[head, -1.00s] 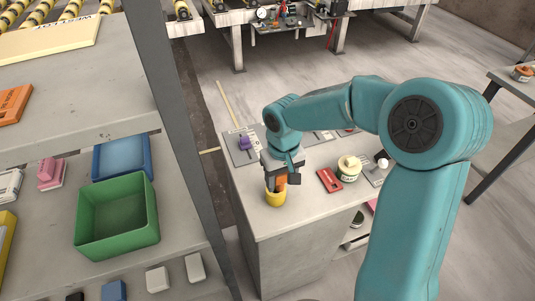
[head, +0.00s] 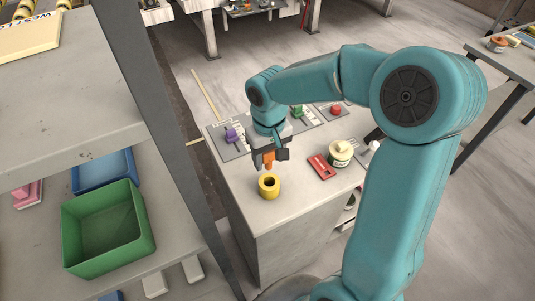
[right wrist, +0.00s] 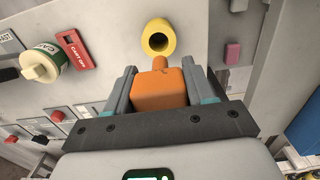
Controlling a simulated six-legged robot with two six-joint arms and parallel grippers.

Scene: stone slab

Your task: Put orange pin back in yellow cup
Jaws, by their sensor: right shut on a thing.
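My right gripper (head: 269,156) is shut on the orange pin (head: 268,161), which hangs with its narrow end down. The yellow cup (head: 269,191) stands upright on the stone slab (head: 300,205), just below and in front of the pin. The cup's round opening is visible and empty at its top. In the right wrist view, the orange pin (right wrist: 160,97) sits between both fingers (right wrist: 160,90), and its narrow tip points to the yellow cup (right wrist: 147,38), apart from it. My left gripper is not in view.
Purple (head: 231,133), green (head: 297,111) and red (head: 336,110) pieces sit behind. A shelf with a green bin (head: 108,228) stands left, with a grey post between.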

